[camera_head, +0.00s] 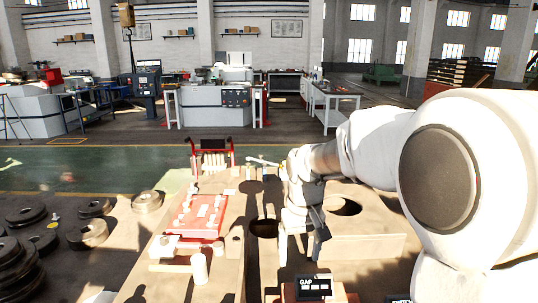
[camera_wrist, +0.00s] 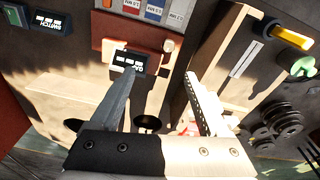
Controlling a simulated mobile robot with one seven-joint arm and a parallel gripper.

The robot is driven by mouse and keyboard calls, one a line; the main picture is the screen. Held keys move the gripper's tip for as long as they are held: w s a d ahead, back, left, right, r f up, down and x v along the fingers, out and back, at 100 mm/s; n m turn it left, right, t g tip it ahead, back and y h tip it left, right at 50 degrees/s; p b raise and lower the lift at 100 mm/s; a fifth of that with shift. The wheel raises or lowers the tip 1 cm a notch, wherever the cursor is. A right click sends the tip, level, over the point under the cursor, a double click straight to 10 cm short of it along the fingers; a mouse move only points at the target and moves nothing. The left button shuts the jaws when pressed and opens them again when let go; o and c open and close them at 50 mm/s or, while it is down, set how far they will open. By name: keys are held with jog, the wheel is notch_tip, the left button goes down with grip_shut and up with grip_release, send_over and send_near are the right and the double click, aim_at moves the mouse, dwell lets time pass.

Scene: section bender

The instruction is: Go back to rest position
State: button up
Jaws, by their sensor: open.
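My gripper (camera_head: 318,238) hangs from my white arm, right of centre in the head view, over the beige machine top (camera_head: 365,247). In the wrist view my gripper (camera_wrist: 160,84) is open, with its two fingers spread apart and nothing between them. A small black display marked GAP (camera_head: 313,287) sits below my gripper in the head view. The same display (camera_wrist: 129,62) shows upside down in the wrist view, beyond the fingertips. Part of the machine is hidden behind my arm.
A red plate (camera_head: 202,217) lies on the machine top, left of my gripper. A pale upright cylinder (camera_head: 200,268) stands near its front. Round metal rollers (camera_head: 88,233) lie at the left. The green floor strip (camera_head: 80,170) behind looks mostly clear.

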jog(key=s+d+r+m+t, duration=0.1)
jog(key=s+d+r+t, duration=0.1)
jog(key=s, duration=0.9)
jog(key=s+d+r+m+t+p, duration=0.1)
jog(key=s+d+r, duration=0.4)
jog(key=s, duration=0.6)
jog(key=shift+s+r+t, duration=0.25)
jog(key=shift+r+t, duration=0.35)
jog(key=shift+r, duration=0.15)
